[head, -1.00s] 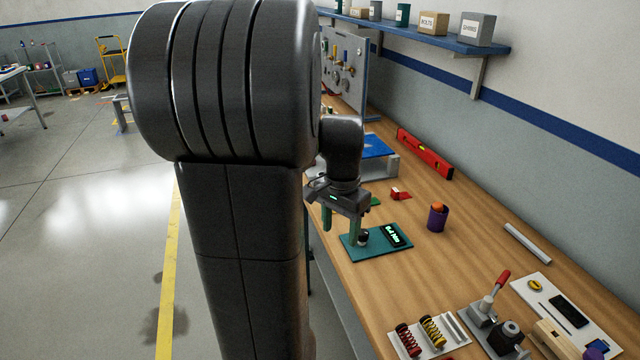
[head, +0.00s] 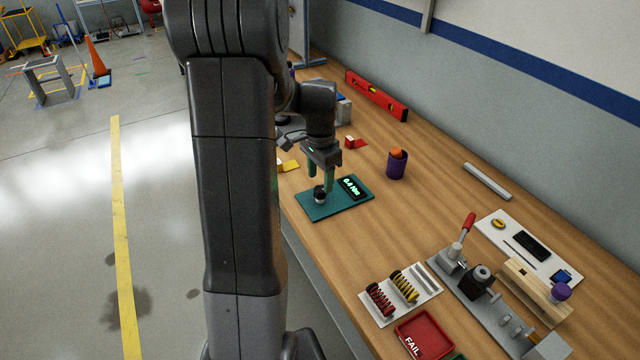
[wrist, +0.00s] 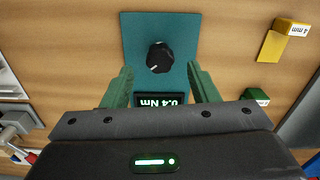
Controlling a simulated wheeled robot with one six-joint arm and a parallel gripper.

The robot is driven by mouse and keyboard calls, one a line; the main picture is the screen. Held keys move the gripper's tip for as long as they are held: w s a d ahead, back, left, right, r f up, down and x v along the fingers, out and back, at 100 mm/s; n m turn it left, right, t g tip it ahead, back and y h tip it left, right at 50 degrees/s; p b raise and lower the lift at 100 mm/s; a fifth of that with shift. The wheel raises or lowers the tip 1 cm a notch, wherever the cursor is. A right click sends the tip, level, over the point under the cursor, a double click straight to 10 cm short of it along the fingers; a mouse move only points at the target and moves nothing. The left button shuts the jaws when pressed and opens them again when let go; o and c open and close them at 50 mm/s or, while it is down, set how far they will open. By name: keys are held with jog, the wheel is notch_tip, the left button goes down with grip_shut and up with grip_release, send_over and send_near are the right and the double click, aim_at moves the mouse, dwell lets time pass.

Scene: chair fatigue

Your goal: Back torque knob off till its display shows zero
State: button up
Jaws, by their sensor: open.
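The torque knob (head: 319,196) is a black dial with a white pointer mark, on a teal base plate (head: 350,205) on the bench. It shows whole in the wrist view (wrist: 159,57). The display (head: 351,187) beside it reads 0.4 Nm; it also shows in the wrist view (wrist: 162,100), partly hidden by my gripper body. My gripper (head: 320,178) is open and empty, pointing down just above the knob. In the wrist view its green fingers (wrist: 160,72) stand apart, either side of the display, with the knob just past their tips. I see no contact with the knob.
A purple cup (head: 396,166) stands behind the plate to the right, with a red level (head: 377,95) farther back. A yellow 4 mm block (wrist: 291,28) and a green block (wrist: 256,97) are near the plate. Springs (head: 391,292) and a red FAIL tray (head: 425,335) lie nearer.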

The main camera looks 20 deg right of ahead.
aim_at(320, 189)
jog(key=shift+f, duration=1.75)
jog(key=c, duration=1)
jog(key=shift+n+b, duration=0.4)
jog(key=shift+n, duration=1.6)
jog(key=o, duration=1)
jog(key=shift+r, duration=0.1)
notch_tip(320, 189, up, 14)
jog(key=shift+b, duration=0.45)
